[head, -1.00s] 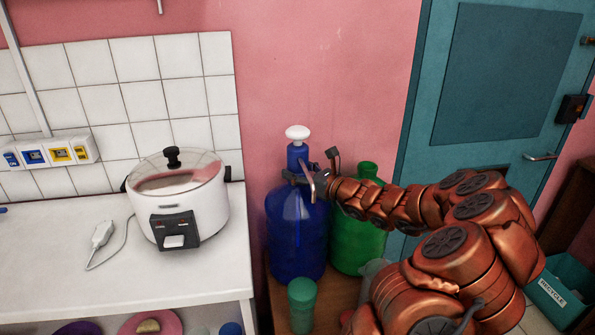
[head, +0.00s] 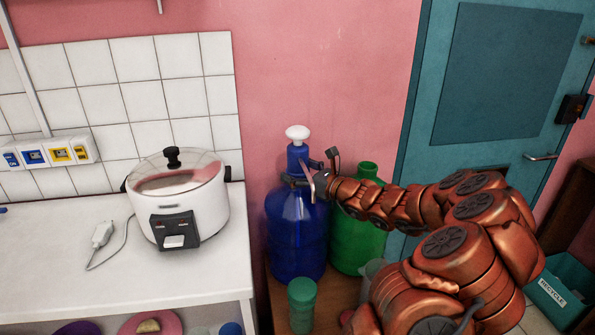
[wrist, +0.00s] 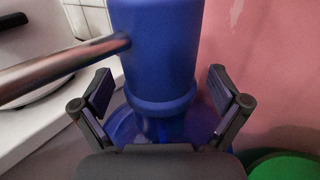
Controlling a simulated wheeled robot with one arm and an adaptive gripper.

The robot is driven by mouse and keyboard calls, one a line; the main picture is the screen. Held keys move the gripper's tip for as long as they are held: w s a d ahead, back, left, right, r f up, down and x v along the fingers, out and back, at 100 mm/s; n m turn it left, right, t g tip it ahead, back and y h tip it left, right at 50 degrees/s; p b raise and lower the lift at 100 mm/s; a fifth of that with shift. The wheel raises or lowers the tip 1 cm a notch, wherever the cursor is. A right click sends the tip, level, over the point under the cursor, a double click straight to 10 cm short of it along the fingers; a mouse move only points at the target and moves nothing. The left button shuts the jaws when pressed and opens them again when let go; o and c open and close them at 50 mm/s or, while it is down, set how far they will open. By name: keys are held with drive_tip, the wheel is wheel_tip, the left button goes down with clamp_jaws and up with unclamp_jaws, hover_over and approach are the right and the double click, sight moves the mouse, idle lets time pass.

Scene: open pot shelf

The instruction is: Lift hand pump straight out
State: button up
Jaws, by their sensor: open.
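The hand pump (head: 297,157) has a blue body, a white knob on top and a metal spout. It stands upright in the mouth of a large blue water bottle (head: 296,235). In the wrist view the pump's blue body (wrist: 158,50) fills the upper middle, with its spout running off to the left. My gripper (head: 303,181) is at the pump's lower part, by the bottle neck. In the wrist view my open gripper (wrist: 160,90) has one finger on each side of the pump, with gaps between fingers and pump. The head view partly hides the fingers.
A green bottle (head: 357,240) stands right of the blue bottle, behind my arm. A green cup (head: 302,305) stands in front. A rice cooker (head: 180,200) sits on the white counter at left. The pink wall is close behind; above the pump is clear.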

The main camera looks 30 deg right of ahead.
drive_tip(key=v, duration=1.2)
idle(0.3)
idle(0.3)
